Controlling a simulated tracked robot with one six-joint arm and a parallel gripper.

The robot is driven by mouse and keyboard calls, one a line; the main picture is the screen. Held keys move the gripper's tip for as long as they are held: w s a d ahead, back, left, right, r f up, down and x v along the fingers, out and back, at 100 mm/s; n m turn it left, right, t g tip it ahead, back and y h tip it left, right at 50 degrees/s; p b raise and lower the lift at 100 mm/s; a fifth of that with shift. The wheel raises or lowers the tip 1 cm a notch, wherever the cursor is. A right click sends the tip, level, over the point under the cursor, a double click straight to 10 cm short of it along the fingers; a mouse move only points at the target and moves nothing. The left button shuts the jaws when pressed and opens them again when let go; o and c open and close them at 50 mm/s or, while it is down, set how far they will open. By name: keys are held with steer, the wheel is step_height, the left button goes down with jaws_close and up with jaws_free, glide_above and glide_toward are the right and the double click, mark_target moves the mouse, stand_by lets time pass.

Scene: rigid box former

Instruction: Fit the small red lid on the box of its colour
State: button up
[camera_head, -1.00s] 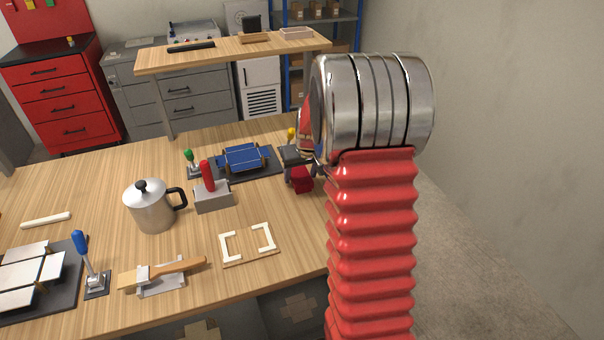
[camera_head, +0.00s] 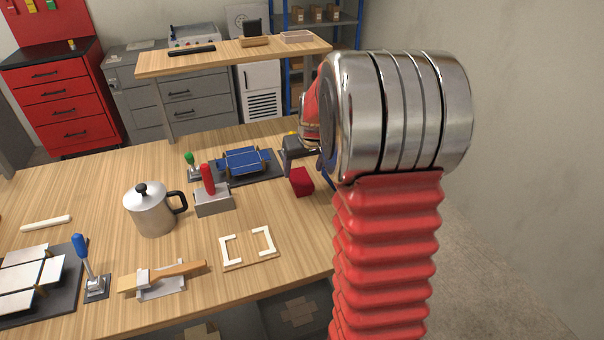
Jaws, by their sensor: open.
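A small red block-shaped thing (camera_head: 301,182), likely the red box, stands on the wooden table just left of my arm. At this size I cannot tell whether a separate red lid sits on it. My gripper (camera_head: 299,149), a dark grey shape partly hidden behind my arm's silver wrist, is a little above and behind the red thing. It is open and apart from it; I see nothing held in it. A bit of blue (camera_head: 328,175) shows beside my arm, mostly covered.
Behind is a blue folded blank on a dark plate (camera_head: 244,164) with a green-knobbed lever (camera_head: 192,164). A red-handled grey block (camera_head: 211,195), a steel pot (camera_head: 151,209), a wooden frame (camera_head: 248,248) and a blue-handled lever (camera_head: 87,265) stand left.

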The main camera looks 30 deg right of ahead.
steer(key=d+v, duration=0.1)
steer(key=v, duration=0.6)
steer(key=shift+a+r, duration=0.2)
steer(key=shift+a, duration=0.3)
steer(key=shift+s, duration=0.2)
